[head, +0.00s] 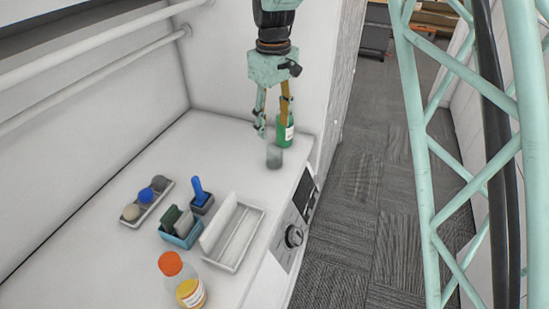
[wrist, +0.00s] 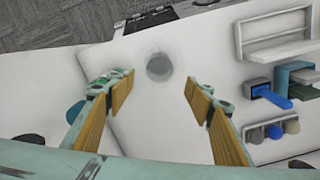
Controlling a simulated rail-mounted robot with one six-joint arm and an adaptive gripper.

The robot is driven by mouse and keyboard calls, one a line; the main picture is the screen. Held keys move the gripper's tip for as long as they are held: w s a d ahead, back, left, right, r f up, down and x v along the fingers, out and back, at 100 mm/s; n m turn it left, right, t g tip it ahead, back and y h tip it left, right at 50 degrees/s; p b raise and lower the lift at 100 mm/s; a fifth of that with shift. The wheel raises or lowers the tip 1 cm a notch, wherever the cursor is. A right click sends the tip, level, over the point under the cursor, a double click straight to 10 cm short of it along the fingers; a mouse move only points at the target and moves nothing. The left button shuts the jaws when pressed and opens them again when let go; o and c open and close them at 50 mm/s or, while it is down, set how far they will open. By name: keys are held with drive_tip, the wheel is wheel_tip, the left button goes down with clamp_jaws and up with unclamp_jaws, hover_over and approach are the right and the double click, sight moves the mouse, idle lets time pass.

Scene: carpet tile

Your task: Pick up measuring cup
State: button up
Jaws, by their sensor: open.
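The measuring cup looks like a small grey, see-through cup (head: 274,157) standing on the white worktop, near its right edge in the head view. In the wrist view the cup (wrist: 159,67) shows as a grey round shape beyond the fingertips, between the lines of the two fingers. My gripper (head: 273,125) is open and empty, pointing down above the cup and apart from it. In the wrist view, its two tan-padded fingers (wrist: 151,88) are spread wide with bare worktop between them.
A green bottle (head: 286,134) stands close behind the cup and gripper. Worktop left of the cup is clear.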

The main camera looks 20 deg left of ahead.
sight(274, 156)
drive_tip(key=shift+f, duration=0.1)
drive_tip(key=shift+f, duration=4.2)
drive_tip(key=shift+f, duration=0.1)
drive_tip(key=shift+f+p, duration=0.3)
drive_tip(key=shift+f, duration=2.25)
drive_tip(key=c, duration=0.8)
